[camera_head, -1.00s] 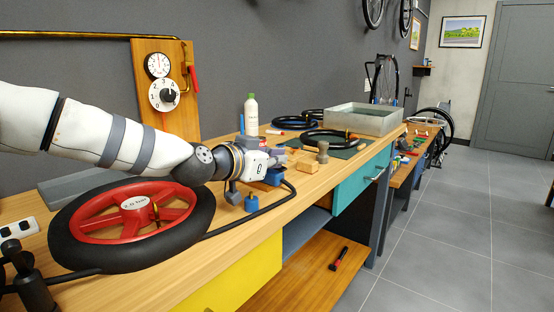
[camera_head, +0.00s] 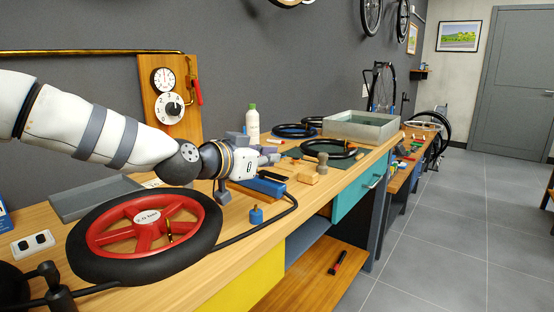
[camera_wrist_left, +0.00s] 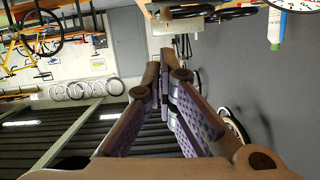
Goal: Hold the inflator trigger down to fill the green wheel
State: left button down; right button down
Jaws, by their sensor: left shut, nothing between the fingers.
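A red-rimmed wheel with a black tyre (camera_head: 150,228) lies flat on the bench; I see no green wheel. A black hose runs from beside it to a blue hand piece (camera_head: 264,187), which looks like the inflator and lies on the bench. My left gripper (camera_head: 272,156) is above and just behind the blue piece, its fingers shut and empty, apart from it as far as I can tell. The left wrist view shows the fingers together (camera_wrist_left: 163,82) with nothing between them. The trigger is too small to make out.
A wooden board with a gauge (camera_head: 163,80) and a numbered dial (camera_head: 168,105) stands behind my arm. A small blue capped piece (camera_head: 256,215) is near the bench's front edge.

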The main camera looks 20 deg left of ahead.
pick_arm(q)
jog(key=v, duration=0.5)
jog(key=shift+s+p, duration=0.35)
jog(key=shift+p, duration=0.05)
